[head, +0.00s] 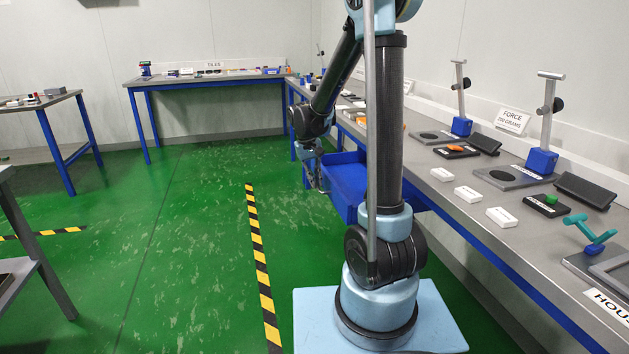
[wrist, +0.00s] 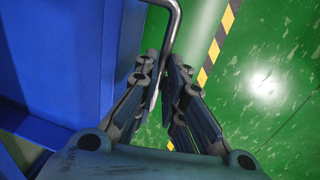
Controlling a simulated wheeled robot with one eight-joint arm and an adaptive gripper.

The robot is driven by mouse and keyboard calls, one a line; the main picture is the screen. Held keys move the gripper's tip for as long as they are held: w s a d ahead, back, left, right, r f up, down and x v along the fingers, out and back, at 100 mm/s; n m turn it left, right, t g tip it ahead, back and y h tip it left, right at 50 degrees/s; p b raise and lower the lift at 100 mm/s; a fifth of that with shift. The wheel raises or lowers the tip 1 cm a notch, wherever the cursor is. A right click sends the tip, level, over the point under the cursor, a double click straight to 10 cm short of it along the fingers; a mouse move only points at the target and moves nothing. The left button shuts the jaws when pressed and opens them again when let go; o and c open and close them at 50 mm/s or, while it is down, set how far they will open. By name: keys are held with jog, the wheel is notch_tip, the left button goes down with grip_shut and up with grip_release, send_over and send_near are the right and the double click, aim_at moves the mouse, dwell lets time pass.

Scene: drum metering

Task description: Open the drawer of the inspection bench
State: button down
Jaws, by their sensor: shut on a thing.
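The blue drawer (head: 347,183) juts out from under the long inspection bench (head: 422,165) on the right, its open top showing. It also shows as blue panels on the left of the wrist view (wrist: 50,55). A bent grey metal handle (wrist: 174,24) runs down between my fingers in the wrist view. My gripper (wrist: 164,75) is shut on this handle. In the head view my gripper (head: 321,181) is small, at the drawer's front. My arm hides part of the drawer and bench.
Black and yellow floor tape (head: 258,250) runs along the green floor left of my base. Open floor lies left of the drawer. Gauge stands (head: 541,160), white blocks (head: 467,194) and trays stand on the bench. Another bench (head: 205,80) stands at the back wall.

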jog(key=shift+w, duration=0.2)
jog(key=c, duration=1.8)
grip_release()
jog(key=shift+c, duration=0.2)
jog(key=shift+o, duration=0.8)
jog(key=shift+s, duration=0.1)
jog(key=shift+r, duration=0.1)
notch_tip(320, 180, up, 12)
jog(key=a, duration=0.2)
jog(key=shift+s+f, duration=0.15)
jog(key=shift+f, duration=0.05)
jog(key=shift+a, duration=0.1)
